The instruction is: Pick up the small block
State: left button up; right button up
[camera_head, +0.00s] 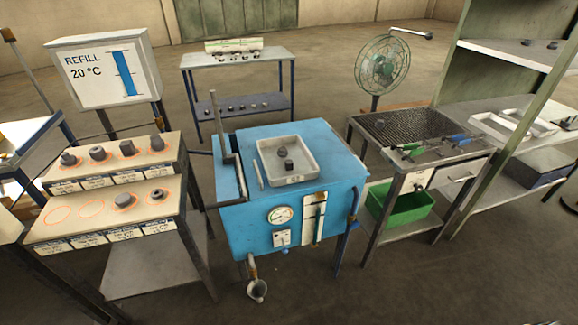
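Several small dark blocks are in view, and I cannot tell which one the task means. In the pale tray (310,148) on the blue tank, one dark piece (289,165) and another just behind it (282,152) sit close together. On the upper step of the labelled stand (85,170) at left, several dark pieces stand in a row, such as a hexagonal one (97,153). Neither of my grippers is in view.
The blue tank (245,235) has a gauge and a spout. A grille-topped table (400,125) holds tools with green and blue handles, above a green bin (400,205). A rear bench (210,62), a fan (382,65) and right shelves (535,55) stand around. Open floor lies in front.

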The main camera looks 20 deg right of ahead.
aim_at(288, 164)
jog(key=u, duration=1.35)
jog(key=z, duration=1.9)
jog(key=i+l+u, duration=0.15)
jog(key=u, duration=0.3)
jog(key=l+u, duration=0.35)
jog(key=u, duration=0.15)
jog(key=i+l+u, duration=0.1)
jog(key=l+u, duration=0.35)
jog(key=j, duration=0.1)
